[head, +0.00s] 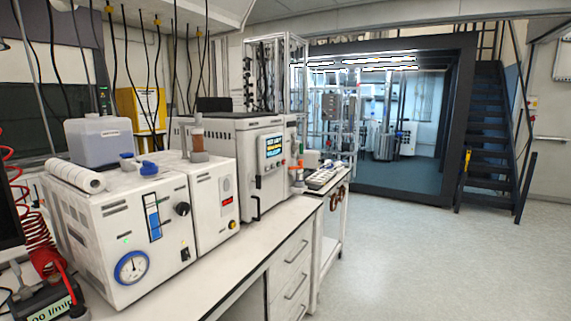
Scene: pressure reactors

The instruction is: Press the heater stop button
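I cannot make out a button that is clearly the heater stop button. A white bench instrument (262,163) with a lit screen (273,146) stands on the bench. A small panel with a red spot (532,103) is on the right wall. Neither of my grippers shows in the head view.
A white bench (225,262) with drawers fills the left and centre. A white trolley (333,205) stands past its end. A dark-framed enclosure (458,120) and dark stairs (490,135) are at the back. The pale floor (440,260) on the right is clear.

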